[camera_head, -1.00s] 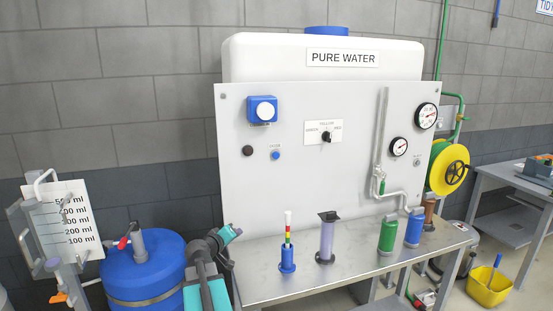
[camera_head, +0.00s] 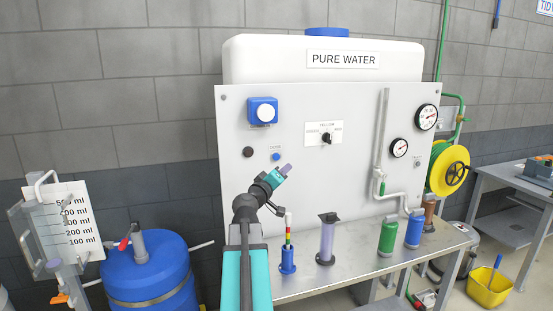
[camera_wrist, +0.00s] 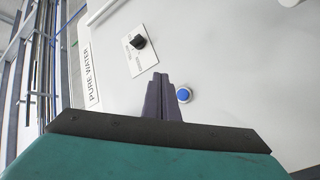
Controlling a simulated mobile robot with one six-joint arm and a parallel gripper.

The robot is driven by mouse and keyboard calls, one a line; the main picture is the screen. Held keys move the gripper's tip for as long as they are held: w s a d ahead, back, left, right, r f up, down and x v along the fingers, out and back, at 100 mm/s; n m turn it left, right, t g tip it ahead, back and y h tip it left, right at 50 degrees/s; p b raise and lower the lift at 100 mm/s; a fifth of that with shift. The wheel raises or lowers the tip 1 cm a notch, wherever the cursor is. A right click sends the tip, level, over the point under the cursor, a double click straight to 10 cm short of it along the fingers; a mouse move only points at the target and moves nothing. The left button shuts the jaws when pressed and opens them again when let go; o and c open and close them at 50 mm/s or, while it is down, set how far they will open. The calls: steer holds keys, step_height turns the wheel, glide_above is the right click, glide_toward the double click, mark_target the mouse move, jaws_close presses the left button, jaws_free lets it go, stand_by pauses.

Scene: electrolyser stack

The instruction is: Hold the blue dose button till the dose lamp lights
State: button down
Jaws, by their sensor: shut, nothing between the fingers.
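The blue dose button (camera_head: 276,157) sits on the light grey panel (camera_head: 230,185). A small label is above it. In the wrist view the button (camera_wrist: 184,95) has a pale ring and lies just right of my fingertips. My gripper (camera_head: 286,169) is shut and empty. It is in front of the panel, a little below and right of the button in the head view. The wrist view shows its closed fingers (camera_wrist: 160,78). I see no contact with the button. A dark round fitting (camera_head: 248,152), possibly the dose lamp, is left of the button and looks unlit.
A rotary selector (camera_head: 326,138) is to the right on the panel, and a blue box with a white dome (camera_head: 263,111) is above. Below, the steel bench (camera_head: 350,274) holds a colour-banded stick in a blue holder (camera_head: 288,258) and a clear cylinder (camera_head: 327,240).

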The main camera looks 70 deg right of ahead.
mark_target(280, 156)
steer(key=shift+w+d, duration=0.1)
steer(key=shift+w, duration=0.05)
steer(key=w+d, duration=0.5)
steer(key=d, duration=0.1)
steer(key=shift+w+d, duration=0.15)
steer(key=shift+d, duration=0.2)
stand_by(0.5)
stand_by(0.4)
steer(key=shift+w+d+f+b, duration=0.15)
steer(key=shift+w+d+b, duration=0.1)
steer(key=shift+b, duration=0.55)
stand_by(1.1)
steer(key=shift+w+d+b, duration=0.4)
steer(key=shift+d+b, duration=0.05)
steer(key=shift+b, duration=0.05)
stand_by(3.6)
